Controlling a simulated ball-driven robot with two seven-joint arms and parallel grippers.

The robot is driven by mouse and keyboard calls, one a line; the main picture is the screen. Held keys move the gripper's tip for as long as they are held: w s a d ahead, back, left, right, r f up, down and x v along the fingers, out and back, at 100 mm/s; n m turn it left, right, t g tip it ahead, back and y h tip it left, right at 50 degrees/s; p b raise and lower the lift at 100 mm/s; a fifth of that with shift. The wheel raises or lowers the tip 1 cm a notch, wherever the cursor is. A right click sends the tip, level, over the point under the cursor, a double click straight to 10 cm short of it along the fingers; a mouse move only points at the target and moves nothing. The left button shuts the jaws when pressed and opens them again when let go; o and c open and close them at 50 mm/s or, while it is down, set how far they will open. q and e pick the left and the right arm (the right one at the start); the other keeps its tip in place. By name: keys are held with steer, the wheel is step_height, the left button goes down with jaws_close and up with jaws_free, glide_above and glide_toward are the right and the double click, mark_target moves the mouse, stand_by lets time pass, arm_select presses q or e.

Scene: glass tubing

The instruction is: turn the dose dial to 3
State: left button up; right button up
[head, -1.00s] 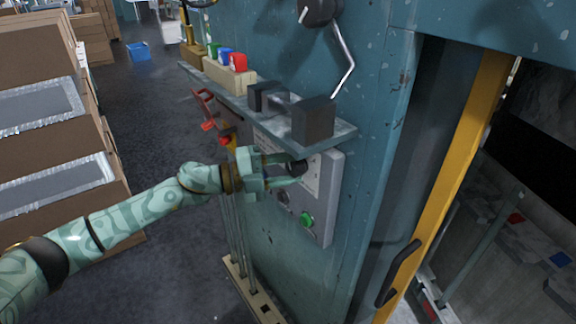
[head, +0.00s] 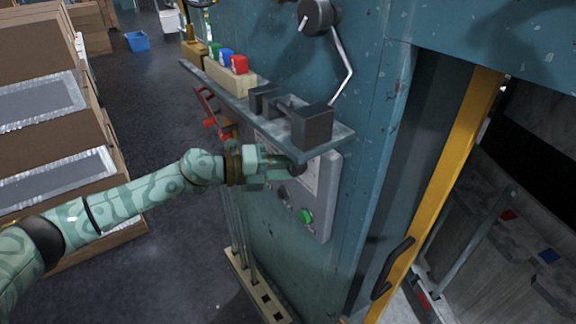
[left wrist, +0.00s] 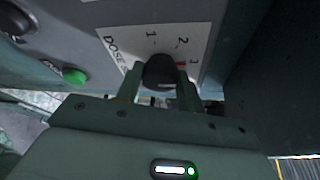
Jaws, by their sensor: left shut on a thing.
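The dose dial is a black round knob (left wrist: 160,70) on a white label (left wrist: 118,46) marked DOSE with 1, 2 and 3. It also shows on the grey control panel in the head view (head: 299,169), partly covered by the shelf and fingers. My left gripper (head: 287,167) is shut on the knob; in the left wrist view its fingers (left wrist: 160,80) lie on both sides of it. A small red mark (left wrist: 181,64) shows at the knob's right side, near 2 and 3. The knob's pointer is not clearly seen. My right gripper is not in view.
A green button (head: 306,216) and another dark knob (head: 282,193) sit lower on the panel. A shelf with dark blocks (head: 312,127) juts out just above my gripper. A yellow door edge (head: 440,195) stands to the right. Cardboard boxes (head: 45,150) stand at left.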

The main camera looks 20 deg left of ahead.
arm_select(q)
steer(key=shift+f, duration=0.15)
steer(key=o, duration=1)
steer(key=b+v, duration=0.7)
steer(key=v, duration=0.9)
steer(key=shift+a, duration=0.15)
